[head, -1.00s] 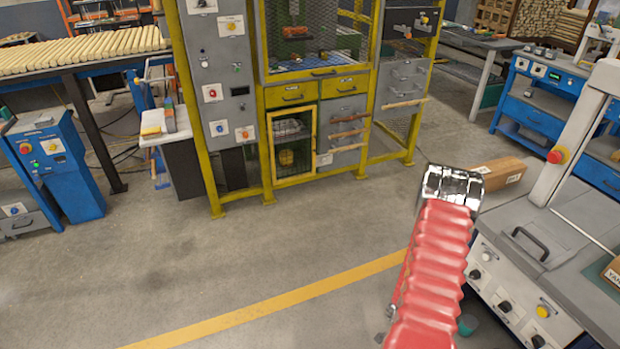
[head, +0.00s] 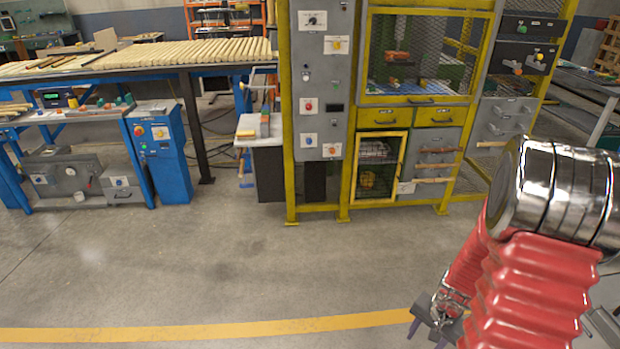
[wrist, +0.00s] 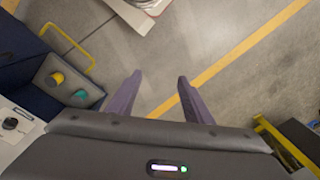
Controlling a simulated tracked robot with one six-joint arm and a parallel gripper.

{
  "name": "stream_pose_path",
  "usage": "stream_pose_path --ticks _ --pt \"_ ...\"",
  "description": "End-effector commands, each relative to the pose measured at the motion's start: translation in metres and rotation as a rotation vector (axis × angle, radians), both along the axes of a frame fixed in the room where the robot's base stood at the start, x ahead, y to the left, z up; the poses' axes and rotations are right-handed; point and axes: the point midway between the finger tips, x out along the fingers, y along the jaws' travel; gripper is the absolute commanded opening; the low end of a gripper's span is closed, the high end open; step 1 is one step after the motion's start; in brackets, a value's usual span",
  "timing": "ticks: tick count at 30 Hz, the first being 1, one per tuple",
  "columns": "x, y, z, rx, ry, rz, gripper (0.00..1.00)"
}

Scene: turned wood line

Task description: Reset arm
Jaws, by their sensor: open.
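My gripper (wrist: 155,95) shows in the wrist view with its two dark fingers spread apart. Nothing is between the fingers; only the concrete floor and a yellow line lie beyond them. In the head view my red-sleeved arm fills the lower right, bent over with its silver joint uppermost. A bit of my gripper (head: 430,325) shows low beside the sleeve, partly cut off by the bottom edge.
A yellow-framed machine cabinet (head: 411,115) stands ahead. A blue control pedestal (head: 160,152) and a long rack of wooden rods (head: 150,55) are on the left. The floor (head: 200,265) in front is clear, crossed by a yellow line (head: 200,332).

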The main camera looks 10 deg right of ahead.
Motion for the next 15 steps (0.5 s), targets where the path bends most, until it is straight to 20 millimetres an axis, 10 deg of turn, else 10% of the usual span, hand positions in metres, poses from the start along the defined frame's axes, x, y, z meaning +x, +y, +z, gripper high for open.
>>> stream_pose_path --ticks 15 --pt "-0.008 0.071 0.110 0.007 0.016 0.337 0.46"
